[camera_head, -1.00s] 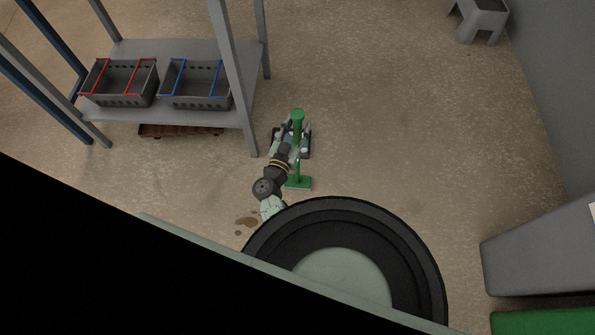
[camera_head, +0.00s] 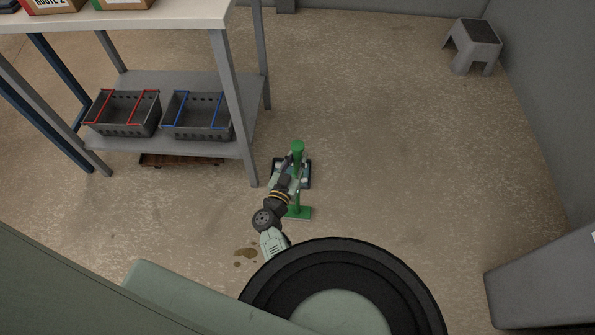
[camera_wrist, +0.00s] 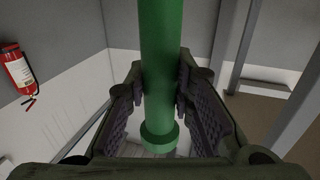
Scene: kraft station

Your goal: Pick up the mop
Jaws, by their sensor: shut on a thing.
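The green mop stands upright on the floor, seen from above in the head view, with its handle top (camera_head: 297,147) and its flat green foot (camera_head: 299,213). My gripper (camera_head: 296,173) is at the handle, below its top. In the wrist view the green handle (camera_wrist: 160,60) runs between the two fingers of my gripper (camera_wrist: 161,95), which is shut on it. A wider green collar (camera_wrist: 158,137) shows on the handle near the fingers. The handle hides part of what lies behind it.
A grey shelf table (camera_head: 232,110) stands left, bearing a red-handled basket (camera_head: 125,124) and a blue-handled basket (camera_head: 198,127). A stain (camera_head: 246,253) marks the floor. A grey step stool (camera_head: 472,45) stands far right. A fire extinguisher (camera_wrist: 18,70) hangs on a wall. Floor right of the mop is clear.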

